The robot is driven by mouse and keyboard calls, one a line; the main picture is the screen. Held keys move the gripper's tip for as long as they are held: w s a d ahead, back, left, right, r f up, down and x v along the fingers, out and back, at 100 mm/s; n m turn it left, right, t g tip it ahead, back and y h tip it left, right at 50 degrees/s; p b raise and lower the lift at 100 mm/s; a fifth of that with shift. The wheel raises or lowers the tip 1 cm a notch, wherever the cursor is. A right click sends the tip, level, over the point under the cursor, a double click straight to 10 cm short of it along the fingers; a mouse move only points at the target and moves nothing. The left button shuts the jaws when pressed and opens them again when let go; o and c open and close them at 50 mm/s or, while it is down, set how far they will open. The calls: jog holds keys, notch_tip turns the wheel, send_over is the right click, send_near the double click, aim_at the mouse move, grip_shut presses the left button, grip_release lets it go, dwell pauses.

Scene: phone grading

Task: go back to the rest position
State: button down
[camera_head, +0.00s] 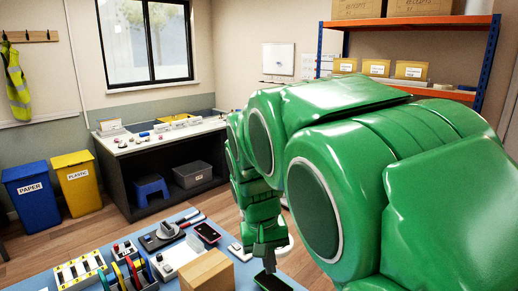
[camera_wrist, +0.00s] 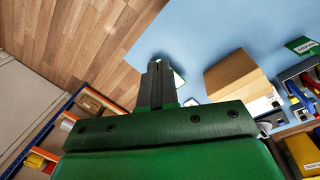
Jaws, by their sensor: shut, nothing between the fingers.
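My gripper (camera_wrist: 156,84) points down over the edge of the blue table in the wrist view, its dark fingers together with nothing between them. In the head view my gripper (camera_head: 266,262) hangs low at the front of the blue table (camera_head: 40,283), beside a cardboard box (camera_head: 207,272). Another dark phone with a reddish edge (camera_head: 207,233) lies farther back. In the wrist view the fingers partly hide a pale object on the table.
A black device (camera_head: 162,236), a white device (camera_head: 175,258) and a rack of coloured pieces (camera_head: 128,275) crowd the table's left part. A blue bin (camera_head: 33,192) and a yellow bin (camera_head: 77,182) stand beyond. A workbench (camera_head: 160,140) is at the back wall, shelving (camera_head: 490,60) at right.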

jog(key=s+d+f+g, duration=0.1)
jog(key=s+d, duration=0.5)
jog(key=s, duration=0.6)
jog(key=s+d+f+m+y, duration=0.1)
jog(key=s+d, duration=0.5)
jog(key=s, duration=0.7)
jog(key=shift+s+d+f+m+g+y, duration=0.2)
jog(key=shift+s+d+m+g+y, duration=0.1)
jog(key=shift+d+g, duration=0.1)
